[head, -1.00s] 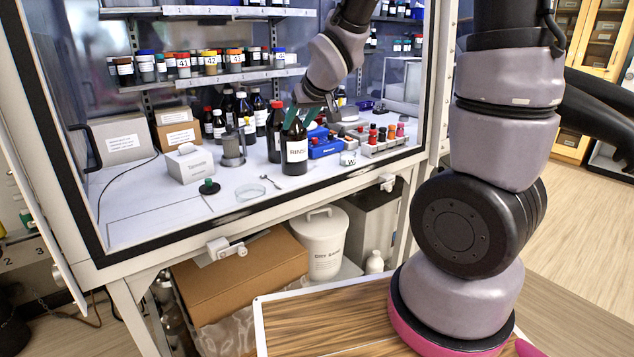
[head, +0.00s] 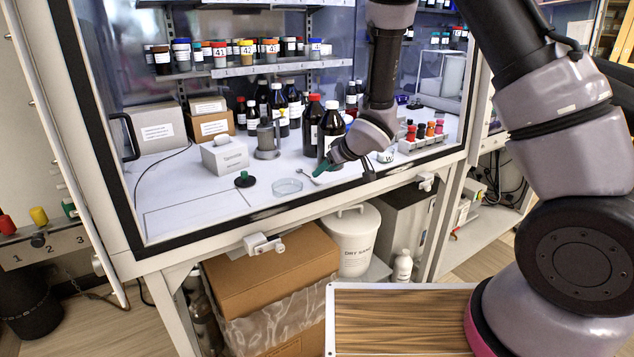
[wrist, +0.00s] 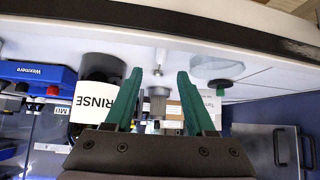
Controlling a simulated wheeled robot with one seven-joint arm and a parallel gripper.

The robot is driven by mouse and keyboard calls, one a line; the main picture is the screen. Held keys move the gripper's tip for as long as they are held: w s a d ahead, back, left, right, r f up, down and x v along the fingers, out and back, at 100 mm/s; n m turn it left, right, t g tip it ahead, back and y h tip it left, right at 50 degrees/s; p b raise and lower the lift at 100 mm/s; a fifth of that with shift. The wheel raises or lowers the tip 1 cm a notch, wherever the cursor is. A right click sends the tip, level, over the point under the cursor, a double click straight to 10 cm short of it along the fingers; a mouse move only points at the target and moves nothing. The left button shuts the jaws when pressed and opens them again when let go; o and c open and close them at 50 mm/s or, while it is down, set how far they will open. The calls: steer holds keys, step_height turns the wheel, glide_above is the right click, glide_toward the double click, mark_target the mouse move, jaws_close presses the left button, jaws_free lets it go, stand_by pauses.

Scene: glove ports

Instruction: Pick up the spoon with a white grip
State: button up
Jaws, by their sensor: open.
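A small spoon (head: 316,175) lies on the white cabinet floor, just right of the round glass dish (head: 286,187). My gripper (head: 326,167) reaches into the cabinet from the right, its green fingertips close above the spoon and partly covering it. In the wrist view my gripper (wrist: 155,95) is open, with nothing between its two green fingers. A thin pale shape, likely the spoon (wrist: 158,66), shows beyond the gap between them. The colour of the spoon's grip is too small to tell.
A dark RINSE bottle (head: 331,128) stands just behind my gripper; its label shows beside one finger in the wrist view. The front left floor is clear.

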mark_target(316, 179)
steer(key=x, duration=0.5)
steer(key=shift+s+f, duration=0.1)
steer(key=shift+c, duration=0.3)
jaws_close()
step_height(316, 179, up, 10)
stand_by(0.4)
